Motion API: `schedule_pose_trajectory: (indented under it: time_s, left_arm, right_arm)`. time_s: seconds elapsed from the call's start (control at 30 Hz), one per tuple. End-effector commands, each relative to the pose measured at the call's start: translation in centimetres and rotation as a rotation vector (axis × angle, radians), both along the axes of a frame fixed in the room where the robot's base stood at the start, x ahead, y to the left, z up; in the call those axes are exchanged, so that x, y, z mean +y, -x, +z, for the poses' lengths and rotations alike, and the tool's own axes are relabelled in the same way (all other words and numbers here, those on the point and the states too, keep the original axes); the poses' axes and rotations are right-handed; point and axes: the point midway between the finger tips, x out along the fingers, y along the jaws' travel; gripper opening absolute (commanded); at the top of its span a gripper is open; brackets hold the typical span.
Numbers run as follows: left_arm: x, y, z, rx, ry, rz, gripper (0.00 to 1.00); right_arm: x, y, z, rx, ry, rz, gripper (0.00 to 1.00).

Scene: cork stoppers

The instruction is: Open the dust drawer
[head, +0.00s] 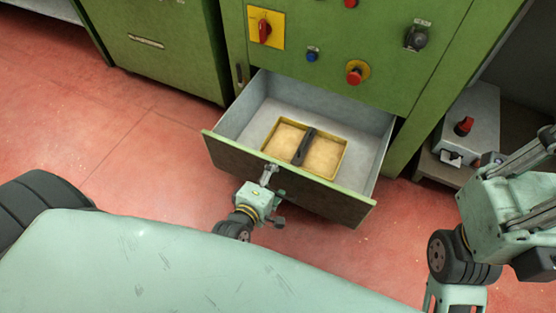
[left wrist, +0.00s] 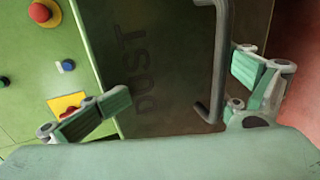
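The dust drawer (head: 235,150) is pulled well out of the green cabinet in the head view. Its dark front, marked DUST (left wrist: 142,70), fills the middle of the left wrist view. A dark bar handle (left wrist: 218,65) stands on that front. My left gripper (head: 268,178) is at the outer face of the drawer front. In the left wrist view its fingers (left wrist: 183,88) are spread wide, with the handle between them, nearer the right finger; I see no grip on it. My right gripper (head: 530,185) is at the right edge, away from the drawer, its fingertips cut off.
Inside the drawer lies a yellow-rimmed tray (head: 345,160) of tan dust with a dark bar across it. The cabinet face carries a red rotary switch (head: 264,30) and a red button (head: 355,75). A grey box (head: 468,120) stands on the right. Red floor (head: 140,160) left of the drawer is clear.

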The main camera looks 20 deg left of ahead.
Motion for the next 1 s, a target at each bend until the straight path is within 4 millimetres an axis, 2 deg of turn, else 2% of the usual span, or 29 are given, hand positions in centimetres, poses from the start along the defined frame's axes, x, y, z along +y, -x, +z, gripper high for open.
schedule_pose_trajectory:
  time_s: [0.03,0.07,0.1,0.2,0.4,0.8,0.9,1.0]
  left_arm:
    - [-0.2,-2.2,5.7,-0.12,0.013,0.008,0.72]
    - [-0.2,-2.2,5.7,-0.12,0.013,0.008,0.72]
    - [-0.4,-0.4,1.0,-0.018,0.007,-0.001,0.71]
    - [-0.4,-0.2,1.1,-0.017,0.006,-0.001,0.63]
    - [-0.3,1.1,1.4,-0.015,0.004,-0.002,0.52]
    - [0.0,3.8,1.9,-0.016,0.0,-0.001,0.44]
    - [0.1,4.6,1.9,-0.012,0.0,-0.001,0.17]
    - [0.1,5.4,1.8,-0.006,0.0,-0.001,0.17]
  right_arm:
    - [0.0,0.0,0.3,0.0,0.0,0.0,0.0]
    - [0.0,0.0,0.3,0.0,0.0,0.0,0.0]
    - [0.0,0.0,0.3,0.001,0.0,0.0,0.0]
    - [0.0,0.1,0.5,0.0,-0.001,0.0,0.0]
    - [-0.1,0.1,0.6,0.012,-0.005,0.001,0.0]
    - [-0.2,0.4,-0.2,0.056,-0.003,0.005,0.0]
    - [-0.2,0.4,-0.4,0.068,-0.002,0.005,0.0]
    - [-0.2,0.5,-0.6,0.076,-0.005,0.005,0.0]
